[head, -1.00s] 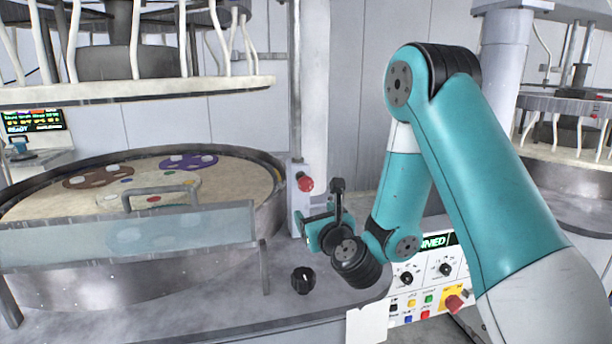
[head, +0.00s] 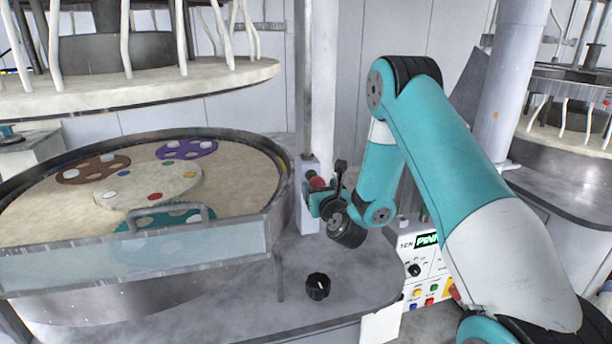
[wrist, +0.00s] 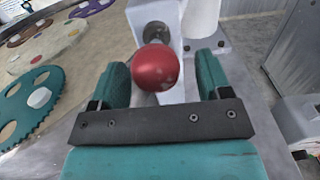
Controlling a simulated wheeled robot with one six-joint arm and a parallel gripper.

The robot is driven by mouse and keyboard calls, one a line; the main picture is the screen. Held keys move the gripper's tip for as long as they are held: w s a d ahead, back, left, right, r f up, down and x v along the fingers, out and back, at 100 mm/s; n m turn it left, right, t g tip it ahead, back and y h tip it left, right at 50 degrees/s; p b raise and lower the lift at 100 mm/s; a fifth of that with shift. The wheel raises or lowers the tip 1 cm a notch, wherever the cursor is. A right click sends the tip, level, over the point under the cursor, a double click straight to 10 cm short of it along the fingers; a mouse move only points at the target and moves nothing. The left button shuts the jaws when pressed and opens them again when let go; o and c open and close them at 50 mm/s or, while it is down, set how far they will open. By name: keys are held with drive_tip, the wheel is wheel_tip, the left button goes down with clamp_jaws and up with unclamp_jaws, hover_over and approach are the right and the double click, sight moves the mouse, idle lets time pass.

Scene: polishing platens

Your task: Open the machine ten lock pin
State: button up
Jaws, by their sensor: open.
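The lock pin has a red ball knob (head: 317,183) on the side of a pale grey post base at the right of the platen. In the wrist view the red knob (wrist: 155,68) sits between the two teal fingers of my gripper (wrist: 162,80). The fingers are open, one on each side, and a gap shows to the right of the knob; contact on the left cannot be told. A metal pin end shows behind the knob. In the head view my gripper (head: 318,198) is at the knob, partly hidden by my wrist.
The round platen (head: 60,215) with coloured carriers lies left, behind a clear guard (head: 130,255) with a handle. A black dial (head: 317,286) stands on the grey ledge. A control panel (head: 425,270) with buttons is right of my wrist. The upper plate hangs over the platen.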

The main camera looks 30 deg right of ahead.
drive_tip(key=shift+w+d, duration=0.25)
drive_tip(key=shift+w, duration=0.3)
drive_tip(key=shift+w+a, duration=0.1)
drive_tip(key=shift+a, duration=0.1)
drive_tip(key=c, duration=1.3)
drive_tip(key=shift+s+a+f+b, duration=0.1)
drive_tip(key=shift+s+f+b, duration=0.2)
drive_tip(key=shift+b, duration=0.25)
drive_tip(key=b+v, duration=0.3)
drive_tip(key=v, duration=0.1)
drive_tip(key=shift+s+a+r+b, duration=0.15)
drive_tip(key=shift+s+b, duration=0.1)
drive_tip(key=shift+b, duration=0.05)
